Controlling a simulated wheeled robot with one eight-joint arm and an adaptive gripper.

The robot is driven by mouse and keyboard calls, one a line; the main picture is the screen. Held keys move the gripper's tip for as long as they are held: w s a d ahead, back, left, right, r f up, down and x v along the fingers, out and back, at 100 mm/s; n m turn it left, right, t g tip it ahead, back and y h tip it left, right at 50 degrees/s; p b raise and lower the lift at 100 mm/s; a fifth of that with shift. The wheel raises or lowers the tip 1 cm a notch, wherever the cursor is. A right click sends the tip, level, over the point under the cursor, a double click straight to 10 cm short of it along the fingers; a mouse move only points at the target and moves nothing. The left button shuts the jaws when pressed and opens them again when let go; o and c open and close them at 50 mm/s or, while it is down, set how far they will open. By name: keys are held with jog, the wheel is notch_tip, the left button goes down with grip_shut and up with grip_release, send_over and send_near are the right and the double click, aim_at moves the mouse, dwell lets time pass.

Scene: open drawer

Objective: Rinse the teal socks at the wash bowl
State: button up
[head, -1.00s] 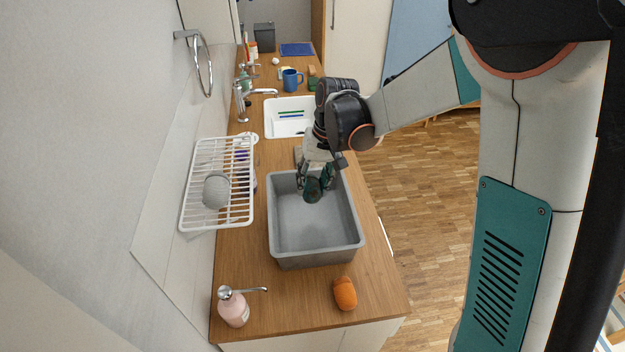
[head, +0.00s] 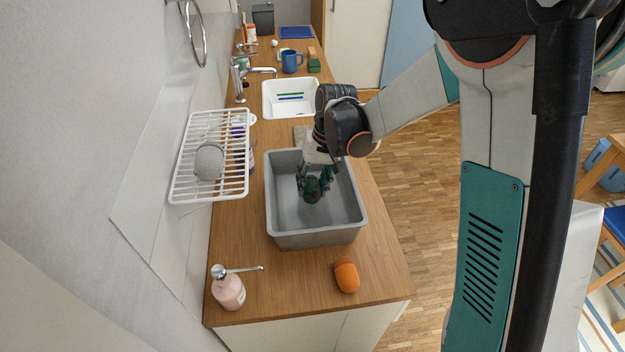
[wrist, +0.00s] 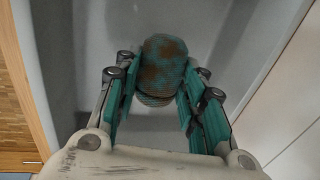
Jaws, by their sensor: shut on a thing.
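The teal socks (wrist: 163,72) are a rolled, ribbed bundle with brown stains. My gripper (wrist: 158,95) is shut on them, one finger on each side, in the wrist view. In the head view the socks (head: 314,190) show dark teal below my gripper (head: 315,180). They hang inside the grey wash bowl (head: 312,239), towards its far half. The bowl is a rectangular tub on the wooden counter. I cannot tell whether the socks touch the bowl's floor. I see no clear water surface in the bowl.
A white drying rack (head: 180,185) holding a grey bundle (head: 208,162) stands left of the bowl. A pink soap bottle (head: 228,290) and an orange object (head: 346,276) sit in front of it. A white sink (head: 291,108) and a blue mug (head: 292,62) are behind it.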

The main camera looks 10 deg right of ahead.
aim_at(313, 192)
jog(key=shift+d+b+x, duration=0.2)
jog(key=shift+b+x, duration=0.35)
jog(key=shift+x, duration=0.4)
jog(key=shift+d+b+x, duration=0.2)
jog(key=shift+b+x, duration=0.35)
jog(key=shift+x, duration=0.4)
dwell(0.9)
jog(key=shift+a+r+p+v, duration=0.1)
jog(key=shift+a+p+v, duration=0.35)
jog(key=shift+p+v, duration=1.35)
jog(key=shift+a+r+p+v, duration=0.1)
jog(key=shift+a+p+v, duration=0.65)
jog(key=shift+v, duration=1.75)
jog(key=shift+a+r+p+v, duration=0.1)
jog(key=shift+a+p+v, duration=0.05)
jog(key=shift+p+v, duration=1.8)
jog(key=shift+r, duration=0.2)
jog(key=p+v, duration=0.1)
jog(key=v, duration=0.1)
jog(key=p+v, duration=0.1)
jog(key=v, duration=0.1)
jog(key=shift+a, duration=0.35)
